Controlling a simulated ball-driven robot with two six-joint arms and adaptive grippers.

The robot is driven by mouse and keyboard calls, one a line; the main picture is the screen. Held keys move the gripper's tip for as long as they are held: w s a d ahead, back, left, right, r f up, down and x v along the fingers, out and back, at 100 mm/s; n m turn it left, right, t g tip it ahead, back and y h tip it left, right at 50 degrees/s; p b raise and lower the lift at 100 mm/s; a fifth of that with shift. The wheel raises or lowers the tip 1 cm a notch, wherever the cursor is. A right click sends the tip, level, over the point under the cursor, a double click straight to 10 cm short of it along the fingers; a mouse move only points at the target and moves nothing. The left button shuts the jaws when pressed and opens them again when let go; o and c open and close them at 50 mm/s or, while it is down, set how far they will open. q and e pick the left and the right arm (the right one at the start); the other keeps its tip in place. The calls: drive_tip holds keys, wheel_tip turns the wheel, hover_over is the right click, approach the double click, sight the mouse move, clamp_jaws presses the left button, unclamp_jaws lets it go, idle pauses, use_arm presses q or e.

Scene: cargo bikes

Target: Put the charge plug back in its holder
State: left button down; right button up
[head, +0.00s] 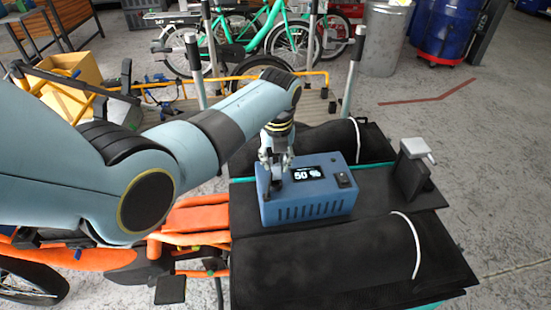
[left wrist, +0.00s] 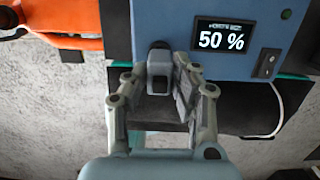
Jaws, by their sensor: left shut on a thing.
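The blue charger box (head: 310,198), with a display reading 50 % and a black switch, sits on the black rear deck of an orange cargo bike. My left gripper (head: 276,178) reaches down at the box's left end. In the left wrist view my left gripper (left wrist: 158,82) is shut on a small grey and dark block, seemingly the charge plug (left wrist: 159,68). The plug overlaps the edge of the box (left wrist: 180,38); I cannot tell whether it is seated in it. A black stand with a grey top (head: 416,165), possibly the holder, stands at the deck's right. My right gripper is not in view.
Black side bags (head: 340,268) with white straps flank the deck (head: 385,205). The orange bike frame (head: 195,222) lies to the left. Upright grey posts (head: 352,75), green bikes, a metal bin (head: 385,40) and blue drums stand behind. The floor at right is clear.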

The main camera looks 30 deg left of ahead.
use_arm(q)
drive_tip(key=shift+f+b, duration=0.65)
drive_tip(key=shift+f, duration=0.45)
drive_tip(key=c, duration=1)
unclamp_jaws()
drive_tip(key=shift+r, duration=0.15)
wheel_tip(320, 180, up, 12)
drive_tip(key=s+d, duration=0.1)
drive_tip(key=shift+s+f, duration=0.2)
drive_tip(key=shift+d, duration=0.1)
